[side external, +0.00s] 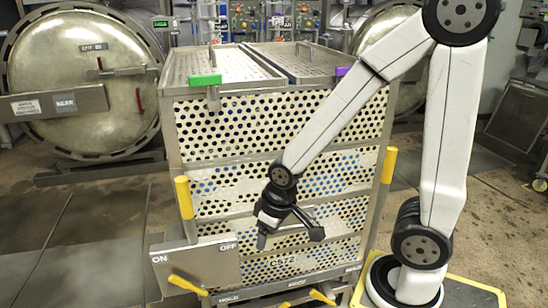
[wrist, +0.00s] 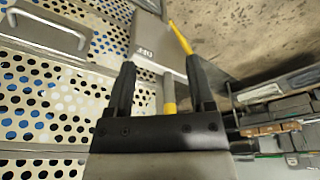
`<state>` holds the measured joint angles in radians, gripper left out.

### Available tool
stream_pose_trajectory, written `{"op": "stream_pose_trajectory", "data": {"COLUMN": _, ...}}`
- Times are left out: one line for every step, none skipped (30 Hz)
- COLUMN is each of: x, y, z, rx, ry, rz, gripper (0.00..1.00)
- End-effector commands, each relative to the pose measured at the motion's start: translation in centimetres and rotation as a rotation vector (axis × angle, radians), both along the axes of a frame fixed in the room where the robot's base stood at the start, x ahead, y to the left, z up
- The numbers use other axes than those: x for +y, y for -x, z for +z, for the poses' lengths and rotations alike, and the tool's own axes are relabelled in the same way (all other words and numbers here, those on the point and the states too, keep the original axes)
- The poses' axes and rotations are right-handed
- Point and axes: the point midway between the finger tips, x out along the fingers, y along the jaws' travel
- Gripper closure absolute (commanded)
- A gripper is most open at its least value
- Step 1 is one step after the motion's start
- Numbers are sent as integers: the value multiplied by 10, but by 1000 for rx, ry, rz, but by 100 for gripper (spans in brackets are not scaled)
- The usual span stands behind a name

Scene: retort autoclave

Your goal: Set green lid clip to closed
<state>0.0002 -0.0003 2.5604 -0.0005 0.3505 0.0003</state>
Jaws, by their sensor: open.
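The green lid clip (side external: 205,80) sits at the top front edge of the perforated cart, at the front of the left lid (side external: 222,67). A grey metal tab hangs below it. I cannot tell whether the clip is open or closed. My gripper (side external: 289,238) is open and empty, low in front of the cart's perforated face and well below and right of the clip. In the wrist view my gripper (wrist: 160,67) has its two dark fingers apart, and the green clip does not show.
A purple clip (side external: 343,71) is on the right lid (side external: 300,62). Yellow handles (side external: 184,197) (side external: 389,165) stick out at both front sides. An ON/OFF plate (side external: 198,268) and yellow levers (side external: 187,285) are low in front. A round vessel door (side external: 80,80) stands behind left; the left floor is clear.

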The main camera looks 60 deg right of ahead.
Motion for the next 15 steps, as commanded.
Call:
{"op": "stream_pose_trajectory", "data": {"x": 0, "y": 0, "z": 0, "rx": -1, "ry": 0, "rz": 0, "gripper": 41}}
{"op": "stream_pose_trajectory", "data": {"x": 0, "y": -1, "z": 0, "rx": -1, "ry": 0, "rz": 0, "gripper": 41}}
{"op": "stream_pose_trajectory", "data": {"x": 0, "y": -2, "z": 1, "rx": -2, "ry": 0, "rz": -1, "gripper": 41}}
{"op": "stream_pose_trajectory", "data": {"x": 0, "y": -3, "z": 2, "rx": -3, "ry": 1, "rz": -2, "gripper": 41}}
{"op": "stream_pose_trajectory", "data": {"x": 0, "y": -5, "z": 3, "rx": -4, "ry": 0, "rz": -3, "gripper": 41}}
{"op": "stream_pose_trajectory", "data": {"x": 0, "y": -8, "z": 4, "rx": -5, "ry": 1, "rz": -5, "gripper": 41}}
{"op": "stream_pose_trajectory", "data": {"x": 0, "y": -11, "z": 6, "rx": -7, "ry": 2, "rz": -7, "gripper": 41}}
{"op": "stream_pose_trajectory", "data": {"x": 1, "y": -15, "z": 8, "rx": -10, "ry": 2, "rz": -10, "gripper": 41}}
{"op": "stream_pose_trajectory", "data": {"x": 1, "y": -21, "z": 11, "rx": -12, "ry": 3, "rz": -14, "gripper": 41}}
{"op": "stream_pose_trajectory", "data": {"x": 1, "y": -26, "z": 14, "rx": -16, "ry": 4, "rz": -18, "gripper": 41}}
{"op": "stream_pose_trajectory", "data": {"x": 1, "y": -32, "z": 18, "rx": -19, "ry": 5, "rz": -22, "gripper": 41}}
{"op": "stream_pose_trajectory", "data": {"x": 1, "y": -40, "z": 23, "rx": -22, "ry": 6, "rz": -29, "gripper": 41}}
{"op": "stream_pose_trajectory", "data": {"x": 2, "y": -48, "z": 27, "rx": -28, "ry": 8, "rz": -35, "gripper": 41}}
{"op": "stream_pose_trajectory", "data": {"x": 2, "y": -55, "z": 32, "rx": -31, "ry": 11, "rz": -43, "gripper": 41}}
{"op": "stream_pose_trajectory", "data": {"x": 2, "y": -65, "z": 39, "rx": -38, "ry": 14, "rz": -51, "gripper": 41}}
